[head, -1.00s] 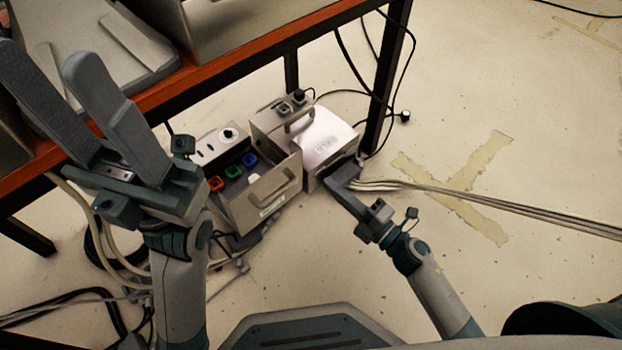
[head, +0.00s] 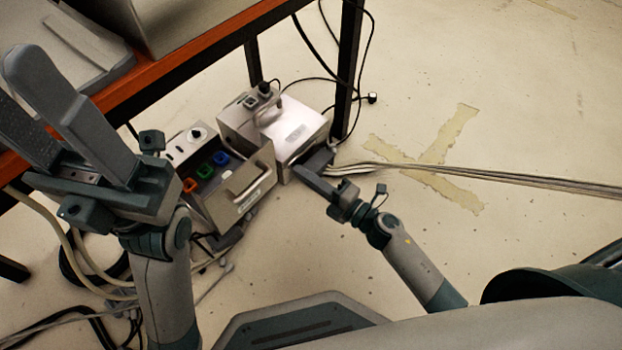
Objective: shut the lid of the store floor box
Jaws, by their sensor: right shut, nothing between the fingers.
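Two grey floor boxes stand on the floor by the table leg, and I cannot read which is the store box. The left box (head: 215,205) shows orange, green and blue sockets in its open top, with a handled panel (head: 247,190) standing along its near right side. The right box (head: 243,130) has a pale labelled plate (head: 297,132) over its near part, and cables leave its near end. My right gripper (head: 301,175) is shut and empty, low beside that near end; contact is unclear. My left gripper (head: 16,82) is open and empty, raised at the left.
An orange-edged table (head: 200,55) with grey equipment stands above and behind the boxes. Its dark leg (head: 345,75) is right behind the right box. A cable bundle (head: 480,178) runs right across taped floor. Loose cables lie at lower left. The floor at right is otherwise clear.

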